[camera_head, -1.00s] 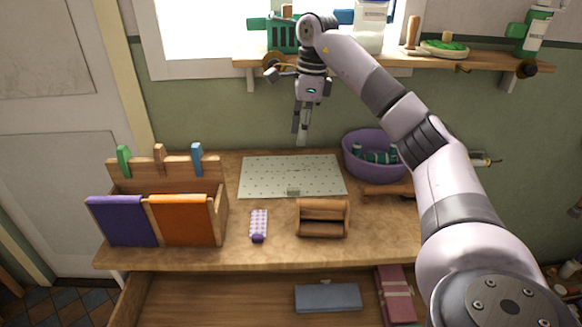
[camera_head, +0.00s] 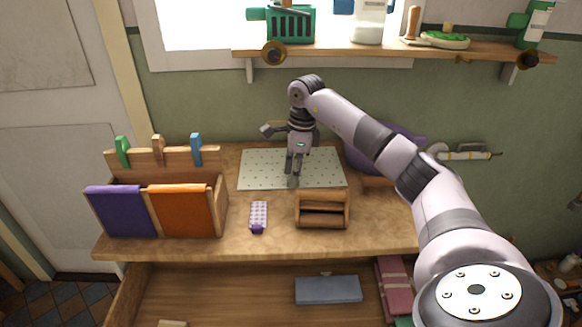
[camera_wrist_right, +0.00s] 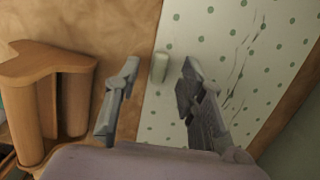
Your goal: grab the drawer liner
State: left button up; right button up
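The drawer liner (camera_head: 325,170) is a pale sheet with green dots, lying flat on the wooden worktop. A small pale green tab or roll (camera_wrist_right: 160,67) sits at its edge in the right wrist view. My right gripper (camera_head: 293,172) is over the liner near its front edge, pointing down. In the right wrist view its two fingers (camera_wrist_right: 158,85) are apart, with the small tab showing between and just beyond them. The fingers appear empty; I cannot tell whether they touch the liner. My left gripper is not in view.
A wooden holder (camera_head: 322,195) stands close in front of the liner. A purple studded block (camera_head: 258,216) lies left of it. A rack with purple and orange cloths (camera_head: 181,211) stands at left. A purple basin (camera_head: 372,150) is partly behind my arm. An open drawer (camera_head: 240,290) lies in front.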

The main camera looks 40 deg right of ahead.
jog(key=shift+w+a+f, duration=0.1)
jog(key=shift+f, duration=0.7)
jog(key=shift+c, duration=0.3)
grip_shut()
